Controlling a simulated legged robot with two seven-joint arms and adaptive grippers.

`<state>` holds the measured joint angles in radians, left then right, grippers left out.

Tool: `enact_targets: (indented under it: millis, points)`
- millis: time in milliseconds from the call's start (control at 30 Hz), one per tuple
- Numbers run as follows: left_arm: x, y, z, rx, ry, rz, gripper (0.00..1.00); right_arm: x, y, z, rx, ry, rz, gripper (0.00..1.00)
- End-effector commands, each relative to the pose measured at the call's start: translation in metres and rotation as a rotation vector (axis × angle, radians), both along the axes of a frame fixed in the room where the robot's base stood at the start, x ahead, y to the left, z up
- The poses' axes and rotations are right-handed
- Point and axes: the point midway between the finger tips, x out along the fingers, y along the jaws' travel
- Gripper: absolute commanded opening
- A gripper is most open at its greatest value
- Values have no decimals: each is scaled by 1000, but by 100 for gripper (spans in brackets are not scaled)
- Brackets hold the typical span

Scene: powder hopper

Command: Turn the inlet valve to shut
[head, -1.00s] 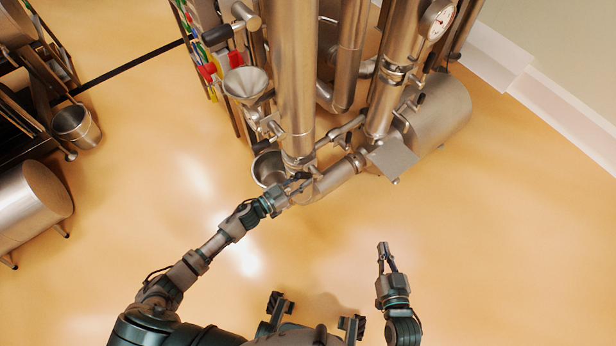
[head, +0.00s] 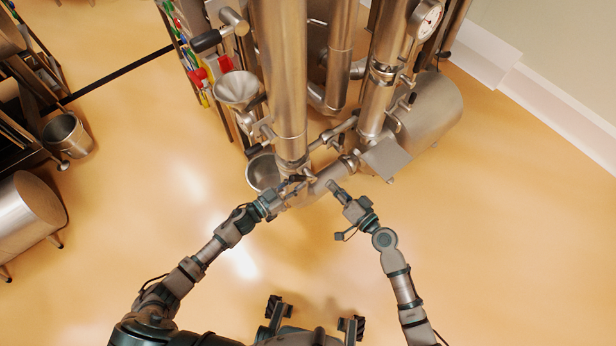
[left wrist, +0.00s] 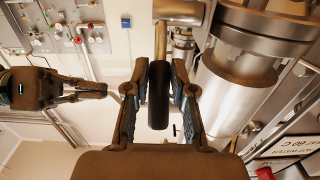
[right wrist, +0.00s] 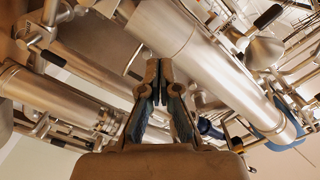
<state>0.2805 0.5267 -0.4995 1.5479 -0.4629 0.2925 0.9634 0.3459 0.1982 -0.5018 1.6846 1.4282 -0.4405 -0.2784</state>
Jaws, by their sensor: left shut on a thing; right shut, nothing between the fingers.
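My left gripper (head: 297,183) is at the base of the wide vertical steel pipe. In the left wrist view its fingers (left wrist: 160,90) are shut on a black valve handle (left wrist: 158,108). The handle hangs from a steel stem (left wrist: 178,12) and most of it shows between the fingers. I cannot read a label naming it the inlet valve. My right gripper (head: 333,187) is shut and empty, just right of the left one, near the low horizontal pipe (head: 328,178). It also shows at the left of the left wrist view (left wrist: 88,90); its fingertips are together in the right wrist view (right wrist: 158,75).
Steel pipes (head: 280,80) and a horizontal tank (head: 432,112) stand ahead. A funnel (head: 237,88), a larger black-handled lever (head: 207,41) and a bowl (head: 262,172) are to the left. A gauge (head: 428,18) is at upper right. The floor (head: 500,240) at right is clear.

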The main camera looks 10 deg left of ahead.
Motion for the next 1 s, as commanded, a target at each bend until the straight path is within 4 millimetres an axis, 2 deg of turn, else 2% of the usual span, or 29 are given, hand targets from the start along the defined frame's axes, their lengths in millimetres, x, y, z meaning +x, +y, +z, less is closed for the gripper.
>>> enact_targets:
  millis: [33, 333, 600, 1000]
  points:
    - [3, 2, 4, -1, -7, 4, 0, 7, 9, 2, 2, -2, 0, 0]
    - [3, 2, 5, -2, -7, 5, 0, 45, 60, 1, 2, -1, 1, 0]
    - [3, 2, 5, -2, -7, 5, 0, 29, 82, -22, 1, 1, 0, 0]
    - [3, 3, 5, -1, -8, 6, 0, 27, 85, -26, -1, -2, -1, 0]
